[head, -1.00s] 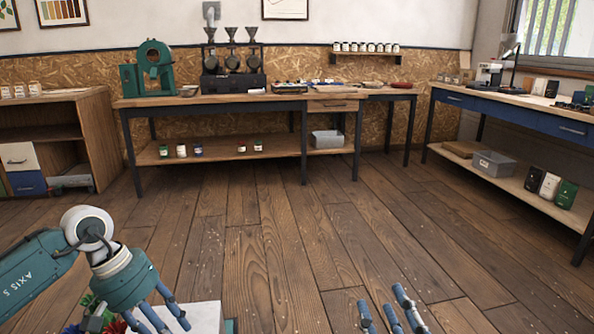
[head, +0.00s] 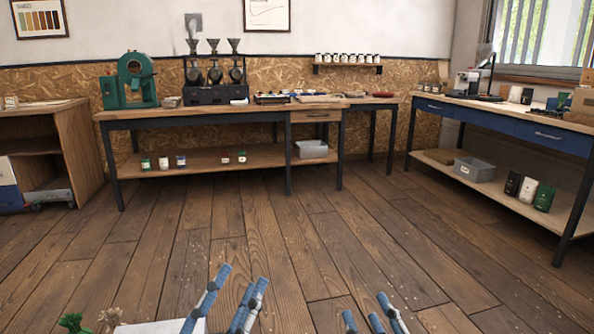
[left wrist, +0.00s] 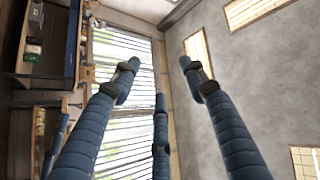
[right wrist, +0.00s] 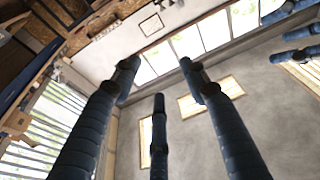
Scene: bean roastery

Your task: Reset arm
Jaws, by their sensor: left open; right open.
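My left gripper (head: 232,298) shows at the bottom of the head view, left of centre, with its blue fingers pointing up and spread. In the left wrist view its three fingers (left wrist: 160,85) are apart with nothing between them. My right gripper (head: 370,318) shows at the bottom of the head view, right of centre, only its fingertips in frame. In the right wrist view its fingers (right wrist: 158,85) are spread and empty. Fingers of another hand show at the upper right edge of that view. The rest of both arms is out of the head view.
A long workbench (head: 222,112) with a green machine (head: 130,82) and grinders (head: 214,72) stands by the back wall. A blue-fronted bench (head: 480,119) stands at the right, a wooden shelf unit (head: 80,140) at the left. The wooden floor (head: 240,225) between is clear.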

